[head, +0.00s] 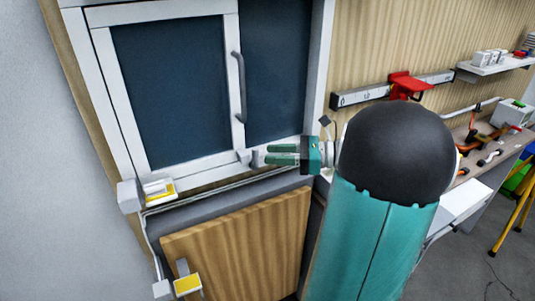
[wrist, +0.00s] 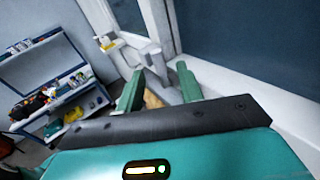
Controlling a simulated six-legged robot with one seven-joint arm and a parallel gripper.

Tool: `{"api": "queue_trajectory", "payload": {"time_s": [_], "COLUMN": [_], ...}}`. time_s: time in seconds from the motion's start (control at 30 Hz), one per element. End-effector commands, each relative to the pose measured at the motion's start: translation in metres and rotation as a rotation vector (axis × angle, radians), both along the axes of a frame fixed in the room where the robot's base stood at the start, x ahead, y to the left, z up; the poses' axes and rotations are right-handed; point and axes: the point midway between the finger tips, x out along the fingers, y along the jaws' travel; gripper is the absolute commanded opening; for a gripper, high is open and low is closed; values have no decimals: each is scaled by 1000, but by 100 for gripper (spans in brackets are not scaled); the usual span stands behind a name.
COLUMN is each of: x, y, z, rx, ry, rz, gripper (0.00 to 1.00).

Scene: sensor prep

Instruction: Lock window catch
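The window (head: 170,90) has a white frame, dark panes and a grey vertical handle (head: 238,87). The window catch (head: 250,157) is a small pale grey piece at the lower right of the sash. It also shows in the wrist view (wrist: 155,62), standing on the sill side just past and partly between my fingertips. My gripper (head: 268,155) reaches in from the right with green fingers at the catch. In the wrist view my gripper (wrist: 160,70) has its fingers apart. I cannot tell whether either finger touches the catch.
Below the window is a wooden panel (head: 240,245). A white box with a yellow label (head: 160,190) sits at the lower left window corner. A grey rail (head: 360,95) with a red bracket (head: 407,85) runs along the right wall. A cluttered workbench (head: 490,145) stands right.

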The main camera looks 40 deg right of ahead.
Motion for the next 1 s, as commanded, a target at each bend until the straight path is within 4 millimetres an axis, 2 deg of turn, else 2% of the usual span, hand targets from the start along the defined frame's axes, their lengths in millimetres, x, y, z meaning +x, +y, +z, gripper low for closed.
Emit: {"api": "queue_trajectory", "payload": {"time_s": [0.3,0.5,0.67,1.0], "x": [-54,-77,-84,-84], "y": [-47,-66,-71,-71], "z": [5,7,9,9], "rx": [-1,-1,0,-1], "ry": [1,1,0,0], "rz": [-3,-1,0,0], "gripper": [37,37,37,37]}}
